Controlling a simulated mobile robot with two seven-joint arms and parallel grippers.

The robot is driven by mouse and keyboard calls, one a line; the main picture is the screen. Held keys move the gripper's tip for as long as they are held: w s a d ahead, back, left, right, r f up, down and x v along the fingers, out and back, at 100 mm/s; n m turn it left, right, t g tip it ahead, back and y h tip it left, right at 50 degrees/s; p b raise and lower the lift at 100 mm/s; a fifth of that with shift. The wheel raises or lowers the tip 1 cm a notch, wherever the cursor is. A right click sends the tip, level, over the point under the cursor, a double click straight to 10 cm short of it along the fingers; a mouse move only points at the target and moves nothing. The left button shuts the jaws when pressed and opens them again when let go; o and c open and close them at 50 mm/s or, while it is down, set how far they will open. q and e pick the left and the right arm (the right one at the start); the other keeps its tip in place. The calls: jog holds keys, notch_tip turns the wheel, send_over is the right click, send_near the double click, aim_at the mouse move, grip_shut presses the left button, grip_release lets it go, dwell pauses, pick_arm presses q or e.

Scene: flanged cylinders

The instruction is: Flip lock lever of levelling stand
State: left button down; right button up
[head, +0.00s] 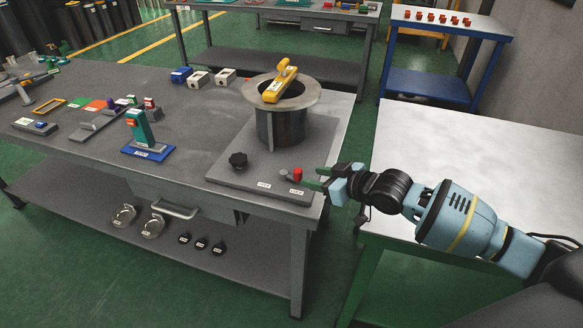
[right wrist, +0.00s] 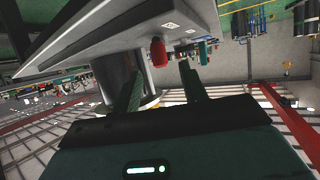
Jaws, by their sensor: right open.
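The levelling stand is a grey base plate (head: 230,168) on the workbench, bearing a flanged metal cylinder (head: 281,122). A lever with a red end (head: 297,174) stands at the plate's front right corner, beside small white labels. The red end also shows in the right wrist view (right wrist: 158,52), beyond and between the fingertips. My right gripper (head: 319,178) is open and empty, just right of the lever, with its green fingers pointing at it. In the right wrist view its fingers (right wrist: 161,78) are spread apart, with no visible contact with the lever. My left gripper is not in view.
A yellow level (head: 280,84) lies across the flange (head: 311,92). A black knob (head: 238,160) stands on the plate left of the lever. A green clamp-like tool on a blue base (head: 148,153) is farther left. A pale table (head: 470,180) lies to the right, its top clear.

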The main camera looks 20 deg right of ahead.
aim_at(301, 174)
jog(key=shift+s+d+r, duration=0.1)
jog(key=shift+d+r, duration=0.05)
jog(key=shift+r, duration=0.05)
jog(key=shift+s+r, duration=0.1)
jog(key=shift+s, duration=0.1)
jog(key=shift+w+f, duration=0.2)
jog(key=shift+w, duration=0.1)
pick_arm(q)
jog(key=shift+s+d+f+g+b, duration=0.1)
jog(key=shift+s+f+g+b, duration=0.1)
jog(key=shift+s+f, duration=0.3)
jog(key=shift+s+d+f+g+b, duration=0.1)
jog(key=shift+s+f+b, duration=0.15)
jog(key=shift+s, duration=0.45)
pick_arm(e)
jog(key=x, duration=0.7)
jog(key=shift+w, duration=0.1)
jog(key=shift+c, duration=0.3)
